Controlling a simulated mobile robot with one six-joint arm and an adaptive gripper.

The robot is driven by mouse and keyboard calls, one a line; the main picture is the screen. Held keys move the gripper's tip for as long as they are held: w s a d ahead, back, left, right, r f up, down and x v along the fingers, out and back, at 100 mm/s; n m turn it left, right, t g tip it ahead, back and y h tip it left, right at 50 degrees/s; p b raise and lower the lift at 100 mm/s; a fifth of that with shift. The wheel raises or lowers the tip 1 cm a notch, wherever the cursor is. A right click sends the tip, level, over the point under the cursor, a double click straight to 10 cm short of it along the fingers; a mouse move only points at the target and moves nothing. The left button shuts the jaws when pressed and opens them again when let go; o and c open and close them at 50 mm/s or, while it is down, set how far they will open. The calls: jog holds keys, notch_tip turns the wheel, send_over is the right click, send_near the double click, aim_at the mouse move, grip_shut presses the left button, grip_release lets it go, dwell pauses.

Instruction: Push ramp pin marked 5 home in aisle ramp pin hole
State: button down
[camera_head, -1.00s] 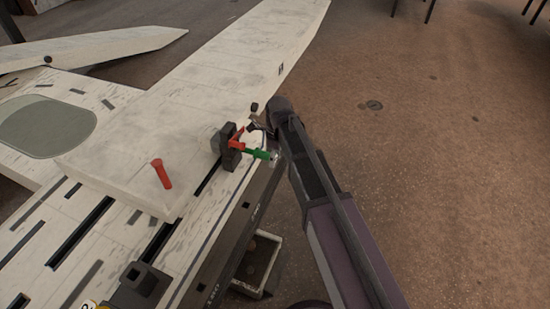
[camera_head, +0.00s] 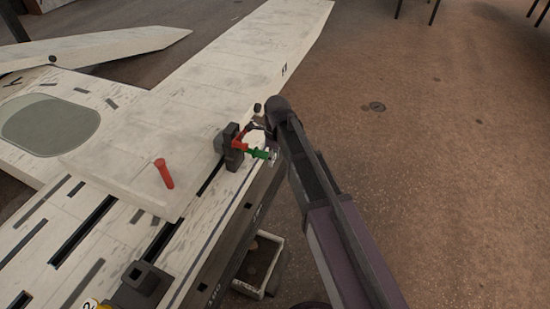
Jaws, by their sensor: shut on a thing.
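A dark block (camera_head: 231,146) stands upright on the edge of the pale bench. A red piece (camera_head: 239,144) lies against its right side, and a green piece (camera_head: 260,153) continues from it to the right, like one pin lying roughly level. My gripper (camera_head: 262,142) is at the right of the block, shut around this red-and-green pin. The fingers are small and partly hidden by my arm. No number is readable on the pin, and the hole and how deep the pin sits cannot be made out.
A dark socket block (camera_head: 140,278) sits on the bench at the lower left. Dark slots (camera_head: 82,231) cut the bench top. An open tray (camera_head: 259,264) is below the bench edge. The brown floor (camera_head: 430,180) at right is open.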

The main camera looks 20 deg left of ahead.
aim_at(264, 152)
jog(key=shift+w+a, duration=0.1)
jog(key=shift+a, duration=1.6)
jog(key=shift+c, duration=0.4)
grip_release()
jog(key=shift+r, duration=0.15)
jog(key=c, duration=0.5)
jog(key=shift+r+p, duration=0.3)
jog(key=shift+p, duration=0.1)
jog(key=c, duration=0.4)
notch_tip(264, 152, up, 3)
jog(key=p, duration=0.3)
grip_shut()
jog(key=shift+r+p, duration=0.65)
jog(key=shift+d+f, duration=0.1)
jog(key=shift+d, duration=0.1)
